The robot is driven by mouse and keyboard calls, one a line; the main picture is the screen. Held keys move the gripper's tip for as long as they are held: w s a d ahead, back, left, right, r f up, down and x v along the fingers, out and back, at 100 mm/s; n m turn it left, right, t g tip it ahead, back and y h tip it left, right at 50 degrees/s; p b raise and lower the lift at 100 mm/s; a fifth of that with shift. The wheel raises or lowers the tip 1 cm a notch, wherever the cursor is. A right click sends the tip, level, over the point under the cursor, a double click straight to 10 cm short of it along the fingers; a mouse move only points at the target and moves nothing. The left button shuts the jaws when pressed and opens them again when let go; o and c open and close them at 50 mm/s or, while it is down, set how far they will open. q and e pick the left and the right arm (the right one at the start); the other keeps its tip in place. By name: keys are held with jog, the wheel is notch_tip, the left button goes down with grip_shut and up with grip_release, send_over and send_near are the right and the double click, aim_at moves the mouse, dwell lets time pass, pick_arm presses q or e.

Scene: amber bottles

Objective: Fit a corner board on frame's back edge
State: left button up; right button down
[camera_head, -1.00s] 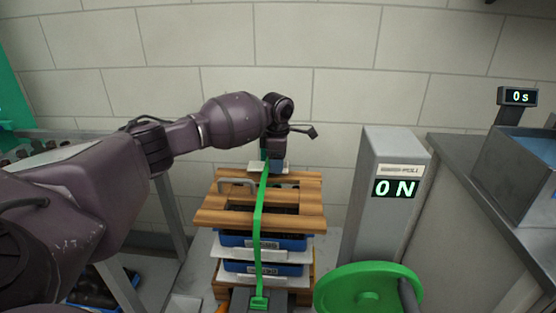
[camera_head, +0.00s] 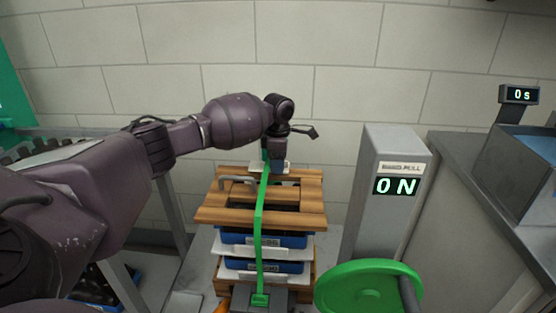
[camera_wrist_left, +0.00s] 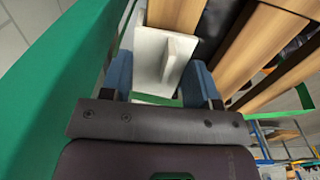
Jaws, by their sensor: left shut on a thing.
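The wooden frame (camera_head: 212,216) lies on top of a stack of blue crates (camera_head: 292,241). A green strap (camera_head: 260,215) runs over it from front to back. My left gripper (camera_head: 278,166) is at the frame's back edge, fingers pointing down. The white corner board (camera_head: 257,166) shows beside the fingers there. In the left wrist view the L-shaped corner board (camera_wrist_left: 160,62) sits between the blue fingers of my left gripper (camera_wrist_left: 161,85), against the wood (camera_wrist_left: 176,12). Whether it is fully seated on the edge cannot be told. My right gripper is not in view.
A grey post with an "ON" display (camera_head: 385,210) stands right of the stack, with a green handwheel (camera_head: 365,287) in front. A metal counter (camera_head: 475,190) with a blue bin is at the right. A rack stands at the left, and a tiled wall is close behind.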

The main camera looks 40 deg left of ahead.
pick_arm(q)
jog(key=shift+f, duration=0.45)
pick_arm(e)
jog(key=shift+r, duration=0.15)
pick_arm(q)
jog(key=o, duration=1)
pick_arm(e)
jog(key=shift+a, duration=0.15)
pick_arm(q)
jog(key=shift+r, duration=0.1)
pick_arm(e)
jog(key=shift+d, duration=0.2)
pick_arm(q)
jog(key=shift+r+p, duration=2.35)
jog(key=shift+r, duration=1.1)
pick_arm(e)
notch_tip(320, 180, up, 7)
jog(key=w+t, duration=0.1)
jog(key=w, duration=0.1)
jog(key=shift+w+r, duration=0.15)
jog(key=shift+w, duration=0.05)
pick_arm(q)
jog(key=shift+f, duration=0.1)
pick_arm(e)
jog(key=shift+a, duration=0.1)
